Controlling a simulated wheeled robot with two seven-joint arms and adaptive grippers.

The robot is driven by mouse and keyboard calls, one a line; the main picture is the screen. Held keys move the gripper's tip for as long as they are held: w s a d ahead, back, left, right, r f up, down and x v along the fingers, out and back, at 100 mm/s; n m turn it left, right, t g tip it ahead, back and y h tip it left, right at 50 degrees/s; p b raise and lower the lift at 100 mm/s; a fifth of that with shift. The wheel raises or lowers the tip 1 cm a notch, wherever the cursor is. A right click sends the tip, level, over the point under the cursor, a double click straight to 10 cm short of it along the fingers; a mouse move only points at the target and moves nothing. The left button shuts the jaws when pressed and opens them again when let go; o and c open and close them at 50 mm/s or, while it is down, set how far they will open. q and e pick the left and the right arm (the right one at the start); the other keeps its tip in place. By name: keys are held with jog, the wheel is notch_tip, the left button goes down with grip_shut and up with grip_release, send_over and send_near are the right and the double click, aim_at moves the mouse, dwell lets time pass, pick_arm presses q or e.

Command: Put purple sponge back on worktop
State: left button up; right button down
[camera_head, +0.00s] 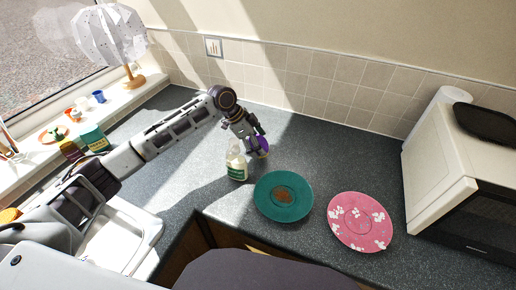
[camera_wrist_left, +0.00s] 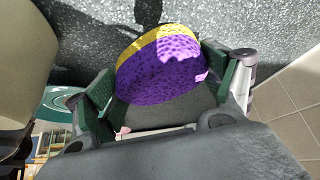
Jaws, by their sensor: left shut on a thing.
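The purple sponge (camera_wrist_left: 160,75) has a purple face and a yellow layer along one edge. It is between the fingers of my left gripper (camera_wrist_left: 155,92), which is shut on it. In the head view the sponge (camera_head: 263,146) shows as a small purple patch beside the left gripper (camera_head: 254,146), behind the soap bottle. The grey speckled worktop (camera_head: 330,160) lies under and around it. I cannot tell whether the sponge touches the worktop. My right gripper is not in view.
A soap bottle (camera_head: 236,163) stands just in front of the left gripper. A soiled green plate (camera_head: 270,207) and a pink patterned plate (camera_head: 345,236) lie to the right. The sink (camera_head: 140,232) is at left.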

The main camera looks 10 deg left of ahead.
pick_arm(q)
notch_tip(320, 180, down, 3)
jog(key=shift+r, duration=0.2)
jog(key=shift+f, duration=0.15)
jog(key=o, duration=0.8)
jog(key=shift+c, duration=0.2)
jog(key=shift+o, duration=0.3)
jog(key=v, duration=0.6)
jog(key=shift+a, duration=0.1)
jog(key=v, duration=0.6)
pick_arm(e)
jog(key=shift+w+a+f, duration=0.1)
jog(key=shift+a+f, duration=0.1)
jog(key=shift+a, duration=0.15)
